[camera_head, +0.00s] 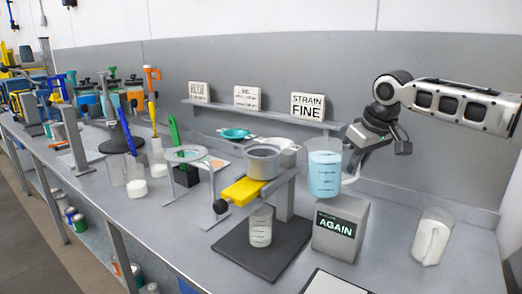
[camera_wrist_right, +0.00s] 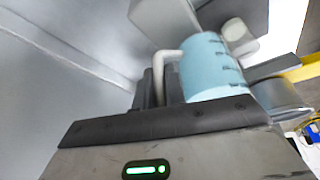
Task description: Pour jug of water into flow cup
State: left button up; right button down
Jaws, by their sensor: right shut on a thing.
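The jug of water (camera_head: 325,174) is clear with light blue water and dark marks. It stands upright in the head view, just above or on the grey box; I cannot tell which. My right gripper (camera_head: 352,163) is shut on its handle, from the right side. The wrist view shows the jug (camera_wrist_right: 209,68) with its pale handle at the dark fingers (camera_wrist_right: 163,85). The flow cup (camera_head: 263,163) is a grey metal cup on a stand, left of the jug. It also shows in the wrist view (camera_wrist_right: 280,98). My left gripper is not in view.
A clear beaker (camera_head: 260,227) stands under the flow cup on a dark base (camera_head: 243,253). A yellow lever (camera_head: 242,191) sticks out left. The grey box (camera_head: 341,229) reads AGAIN. A white-filled jug (camera_head: 432,238) stands at right. A shelf (camera_head: 262,117) with signs runs behind.

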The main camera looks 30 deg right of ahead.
aim_at(343, 145)
jog(key=shift+w+a+r+g+h, duration=0.25)
jog(key=shift+r+h, duration=0.1)
jog(key=shift+r, duration=0.3)
jog(key=shift+w+a+r+g+h, duration=0.15)
jog(key=shift+a+r+g+h, duration=0.15)
jog(key=shift+r, duration=0.3)
jog(key=shift+w+a+r+n+g+h, duration=0.15)
jog(key=shift+w+a+r+g+h, duration=0.15)
jog(key=shift+r+h, duration=0.15)
jog(key=shift+w+a+r+n+g+h, duration=0.1)
jog(key=shift+w+a+r+g+h, duration=0.15)
jog(key=shift+r, duration=0.35)
jog(key=shift+w+a+r+n+g+h, duration=0.2)
jog(key=shift+a+r+h, duration=0.1)
jog(key=shift+r+h, duration=0.2)
jog(key=shift+s+r, duration=0.1)
jog(key=shift+w+a+r, duration=0.1)
jog(key=shift+w+a, duration=0.05)
jog(key=shift+w, duration=0.05)
jog(key=shift+r, duration=0.1)
jog(key=shift+a+r+h, duration=0.1)
jog(key=shift+r+h, duration=0.05)
jog(key=shift+h, duration=0.1)
jog(key=shift+w+g, duration=0.15)
jog(key=shift+g, duration=0.15)
